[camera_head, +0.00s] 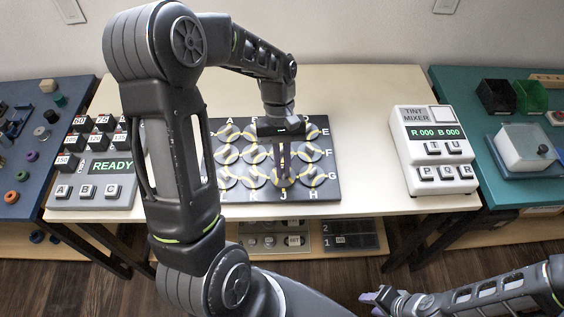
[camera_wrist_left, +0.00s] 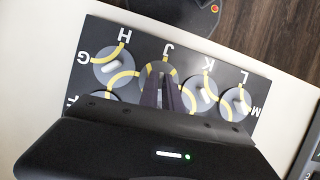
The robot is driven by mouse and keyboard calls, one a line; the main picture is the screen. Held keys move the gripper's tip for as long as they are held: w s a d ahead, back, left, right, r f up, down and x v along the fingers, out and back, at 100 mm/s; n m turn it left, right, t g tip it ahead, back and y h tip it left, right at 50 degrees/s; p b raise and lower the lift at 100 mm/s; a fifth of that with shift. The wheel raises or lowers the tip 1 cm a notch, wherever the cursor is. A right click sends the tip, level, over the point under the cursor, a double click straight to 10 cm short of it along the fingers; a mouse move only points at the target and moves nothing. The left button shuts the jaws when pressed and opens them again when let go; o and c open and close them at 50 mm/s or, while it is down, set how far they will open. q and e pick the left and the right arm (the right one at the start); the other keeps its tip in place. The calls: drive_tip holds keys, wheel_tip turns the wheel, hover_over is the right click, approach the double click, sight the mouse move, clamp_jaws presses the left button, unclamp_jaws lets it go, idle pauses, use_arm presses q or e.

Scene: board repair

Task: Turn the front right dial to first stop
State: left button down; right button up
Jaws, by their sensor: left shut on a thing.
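A dark board (camera_head: 329,195) with rows of round grey dials, yellow curved lines and white letters lies on the table. My left gripper (camera_head: 284,177) points down over the front row, at the dial by letter J (camera_wrist_left: 170,70). Its fingers (camera_wrist_left: 162,92) are shut on that dial's knob, which they hide. The dial at the front right corner (camera_head: 309,174), by G and H, is beside the fingers; in the left wrist view it (camera_wrist_left: 113,66) shows a pale bar knob. My right gripper (camera_head: 374,297) is low at the right, away from the board; its jaw gap is unclear.
A grey panel reading READY (camera_head: 112,166) with keys stands left of the board. A white tint mixer box (camera_head: 432,150) stands at the right. The table (camera_head: 365,110) between board and mixer is clear. Side tables hold small parts and bins.

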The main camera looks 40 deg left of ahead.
use_arm(q)
drive_tip(key=m+y, duration=0.1)
drive_tip(key=m, duration=0.1)
drive_tip(key=m+y+p, duration=0.1)
drive_tip(key=m, duration=0.2)
drive_tip(key=shift+w+d+m+g, duration=0.15)
drive_tip(key=shift+m+g, duration=0.15)
drive_tip(key=shift+g, duration=0.1)
drive_tip(key=shift+d+m+y, duration=0.1)
drive_tip(key=shift+m+y, duration=0.7)
drive_tip(key=shift+m, duration=1.4)
drive_tip(key=c, duration=1.5)
unclamp_jaws()
drive_tip(key=shift+c, duration=0.2)
drive_tip(key=v, duration=0.7)
drive_tip(key=shift+w+r, duration=0.2)
drive_tip(key=shift+r, duration=0.15)
